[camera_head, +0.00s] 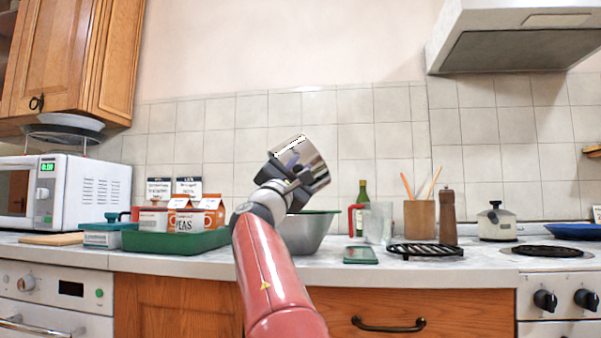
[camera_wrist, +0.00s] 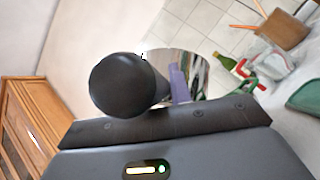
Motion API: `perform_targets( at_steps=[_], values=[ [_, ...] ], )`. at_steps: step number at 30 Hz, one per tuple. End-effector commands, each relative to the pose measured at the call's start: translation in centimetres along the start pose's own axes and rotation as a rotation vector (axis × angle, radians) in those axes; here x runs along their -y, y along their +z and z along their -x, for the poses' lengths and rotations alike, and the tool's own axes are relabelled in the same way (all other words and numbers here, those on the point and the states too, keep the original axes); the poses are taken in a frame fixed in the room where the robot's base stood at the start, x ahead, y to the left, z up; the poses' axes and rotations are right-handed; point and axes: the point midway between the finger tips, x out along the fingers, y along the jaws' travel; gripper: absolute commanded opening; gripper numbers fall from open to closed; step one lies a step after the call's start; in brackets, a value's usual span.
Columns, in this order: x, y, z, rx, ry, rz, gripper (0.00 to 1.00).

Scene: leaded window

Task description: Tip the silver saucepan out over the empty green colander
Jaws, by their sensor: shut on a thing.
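The silver saucepan (camera_head: 312,164) is up in the air in the head view, tilted, in front of the tiled wall. My gripper (camera_head: 284,185) is shut on its dark handle. In the wrist view the round black handle end (camera_wrist: 125,85) stands in front of the shiny pan (camera_wrist: 191,72), hiding part of it. I cannot see inside the pan or tell what it holds. Below it, a grey metal bowl (camera_head: 310,235) stands on the counter, partly behind my arm. A green rim (camera_head: 322,212) shows at its top, perhaps the colander; its inside is hidden.
A green tray (camera_head: 160,243) with cartons (camera_head: 198,214) stands left of the bowl. To the right are a green flat item (camera_head: 361,257), a clear jug (camera_head: 378,222), a bottle (camera_head: 363,196), a black trivet (camera_head: 425,250), a utensil pot (camera_head: 419,220) and a pepper mill (camera_head: 447,215).

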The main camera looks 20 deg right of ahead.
Motion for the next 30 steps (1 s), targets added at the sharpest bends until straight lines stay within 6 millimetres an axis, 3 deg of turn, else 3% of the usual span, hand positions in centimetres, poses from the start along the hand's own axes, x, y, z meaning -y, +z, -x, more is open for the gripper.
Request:
perform_targets(
  at_steps=[17,30],
  values=[
    [-0.2,0.3,-0.1,0.003,0.0,-0.002,0.0],
    [-1.7,1.6,-1.5,0.003,0.0,-0.002,0.0]
  ],
)
